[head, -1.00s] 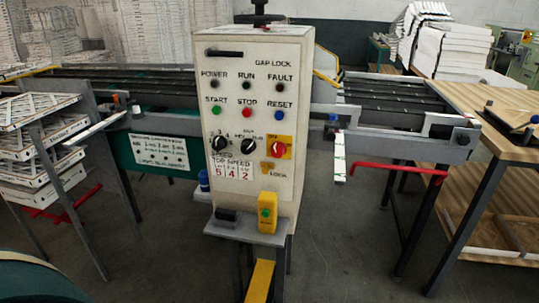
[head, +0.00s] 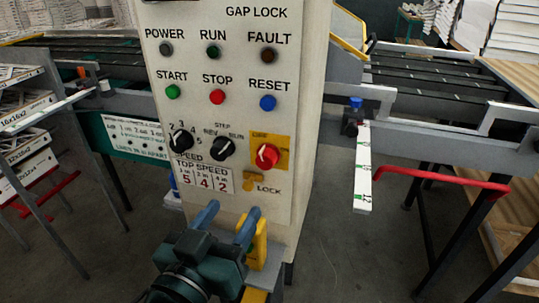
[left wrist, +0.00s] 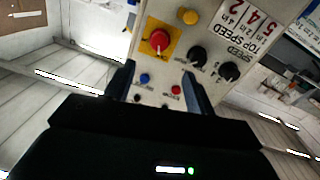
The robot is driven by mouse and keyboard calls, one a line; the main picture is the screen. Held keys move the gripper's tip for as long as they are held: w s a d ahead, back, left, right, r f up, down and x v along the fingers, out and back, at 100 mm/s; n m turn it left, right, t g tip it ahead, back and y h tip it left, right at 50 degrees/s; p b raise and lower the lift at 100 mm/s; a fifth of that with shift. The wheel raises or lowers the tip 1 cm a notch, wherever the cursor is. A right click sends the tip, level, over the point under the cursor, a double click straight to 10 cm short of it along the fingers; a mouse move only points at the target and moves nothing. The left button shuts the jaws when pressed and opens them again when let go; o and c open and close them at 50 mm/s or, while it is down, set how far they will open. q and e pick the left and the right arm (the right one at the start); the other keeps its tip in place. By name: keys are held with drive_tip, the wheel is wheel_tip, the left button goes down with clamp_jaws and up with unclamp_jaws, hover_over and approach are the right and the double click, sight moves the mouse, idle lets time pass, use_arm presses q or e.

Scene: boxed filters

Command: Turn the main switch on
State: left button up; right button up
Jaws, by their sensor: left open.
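The main switch (head: 267,156) is a red rotary knob on a yellow plate, low on the right of the cream control panel (head: 225,120). A pale mark shows on the knob's left part. In the left wrist view the red knob (left wrist: 159,37) appears beyond the fingertips, with the panel upside down. My left gripper (head: 228,214) is open and empty, with blue-grey fingers, below and left of the switch in the head view. Its fingers also show in the left wrist view (left wrist: 158,70). They appear apart from the knob. My right gripper is not in view.
Two black knobs (head: 222,148) sit left of the switch, and a yellow lock piece (head: 255,188) is below it. A yellow box (head: 258,245) stands behind my gripper. A red bar (head: 440,178) and a white strip (head: 363,170) stick out at right.

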sight(264, 163)
use_arm(q)
drive_tip(key=x, duration=1.1)
drive_tip(key=shift+w+d+r+b, duration=0.1)
drive_tip(key=shift+w+d+b, duration=0.05)
drive_tip(key=shift+b, duration=0.15)
drive_tip(key=shift+w+d, duration=0.3)
drive_tip(key=shift+w, duration=0.35)
drive_tip(key=shift+c, duration=0.2)
drive_tip(key=c, duration=0.9)
drive_tip(key=shift+c, duration=0.2)
